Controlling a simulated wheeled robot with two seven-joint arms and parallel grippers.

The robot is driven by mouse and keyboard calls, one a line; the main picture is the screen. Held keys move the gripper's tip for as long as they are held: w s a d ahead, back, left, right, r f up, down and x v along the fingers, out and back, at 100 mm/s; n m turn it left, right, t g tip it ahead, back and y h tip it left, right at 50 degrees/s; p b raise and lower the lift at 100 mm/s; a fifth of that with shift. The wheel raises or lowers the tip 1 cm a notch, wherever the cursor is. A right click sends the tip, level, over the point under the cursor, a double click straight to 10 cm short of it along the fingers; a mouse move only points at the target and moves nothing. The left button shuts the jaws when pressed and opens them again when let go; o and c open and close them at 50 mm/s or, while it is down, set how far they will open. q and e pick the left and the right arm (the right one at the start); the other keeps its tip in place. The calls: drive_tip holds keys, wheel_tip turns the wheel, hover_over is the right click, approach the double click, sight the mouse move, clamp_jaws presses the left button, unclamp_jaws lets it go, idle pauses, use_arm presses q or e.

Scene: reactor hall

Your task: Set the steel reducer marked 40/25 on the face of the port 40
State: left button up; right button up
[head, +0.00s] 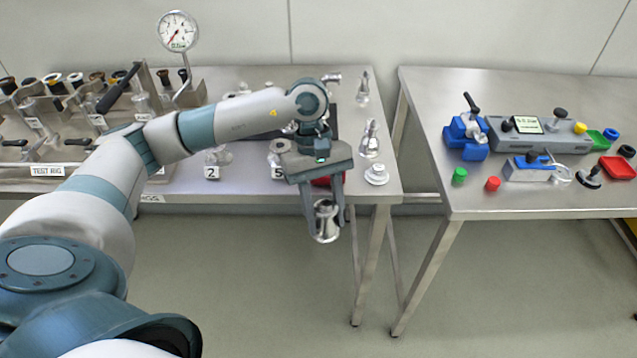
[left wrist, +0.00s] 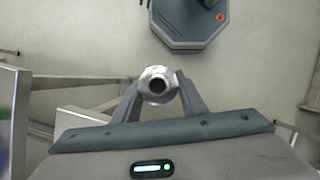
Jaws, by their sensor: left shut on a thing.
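My left gripper (head: 324,210) is shut on a shiny steel reducer (head: 326,222) and holds it in front of the table's front edge, over the floor. In the left wrist view the reducer (left wrist: 157,84) sits between the two fingers, with a dark round bore facing the camera. I cannot read any marking on it. The test rig (head: 48,171) stands at the left of the left table, with several ports and handles. Which of these is port 40 I cannot read. My right gripper does not show.
The left steel table (head: 240,187) carries a pressure gauge (head: 178,31), number tags 2 (head: 212,172) and 5 (head: 279,172), and loose steel fittings (head: 369,140) near its right end. A gap separates it from the right table (head: 520,205), which holds instruments and coloured caps.

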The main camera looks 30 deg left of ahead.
use_arm(q)
drive_tip(key=s+d+f+m+y, duration=0.1)
drive_tip(key=s+d+f+m, duration=0.1)
drive_tip(key=f+m, duration=0.3)
drive_tip(key=s+d+f+m+g+y, duration=0.1)
drive_tip(key=s+d+f+m+y, duration=0.1)
drive_tip(key=f+m, duration=0.3)
drive_tip(key=shift+s+d+f+m+g+y, duration=0.15)
drive_tip(key=shift+s+f+m+g+y, duration=0.2)
drive_tip(key=shift+s, duration=0.3)
